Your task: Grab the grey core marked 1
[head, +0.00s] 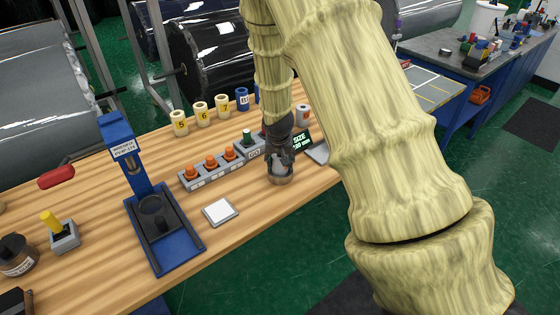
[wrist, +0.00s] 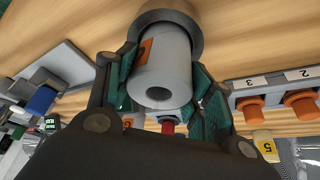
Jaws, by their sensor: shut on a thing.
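A grey core (wrist: 162,62) with an orange label fills the middle of the wrist view; the mark on the label is partly hidden and I cannot read it surely. My gripper (head: 281,166) is shut on this core, with a green-padded finger on each side.
A button box with orange knobs (head: 211,163) is left of my gripper, near a small display (head: 300,141). Numbered cream rolls (head: 201,111) line the back edge. A white pad (head: 220,211) and a blue press (head: 160,225) stand front left. Bare wood lies between.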

